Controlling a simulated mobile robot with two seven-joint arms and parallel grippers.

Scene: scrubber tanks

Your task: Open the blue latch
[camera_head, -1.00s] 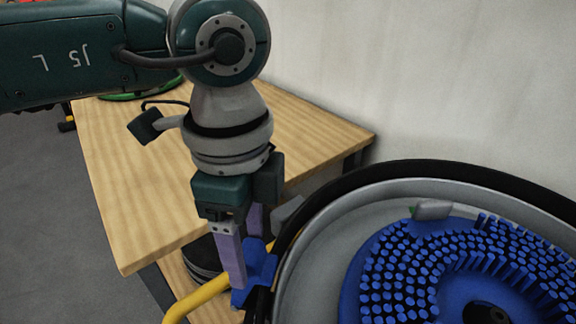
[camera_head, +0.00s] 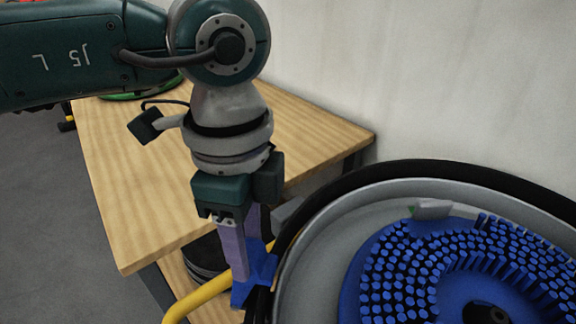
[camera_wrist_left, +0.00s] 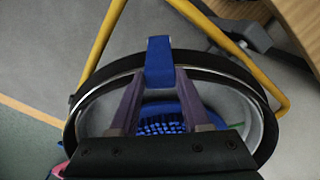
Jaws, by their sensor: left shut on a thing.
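The blue latch (camera_head: 260,276) sits on the outer left rim of the round tank (camera_head: 325,215). My left gripper (camera_head: 243,268) points down at it from above, with its purple fingers shut on the latch. In the left wrist view the blue latch (camera_wrist_left: 158,62) shows between and beyond the fingertips of the left gripper (camera_wrist_left: 158,82), at the tank's dark rim. The fingers cover part of the latch. My right gripper is not in view.
A blue bristled brush (camera_head: 430,265) lies inside the tank. A yellow tube (camera_head: 200,298) runs beside the latch. A wooden table (camera_head: 130,180) stands behind my left arm, against a pale wall (camera_head: 400,80). Grey floor (camera_head: 45,220) is open at the left.

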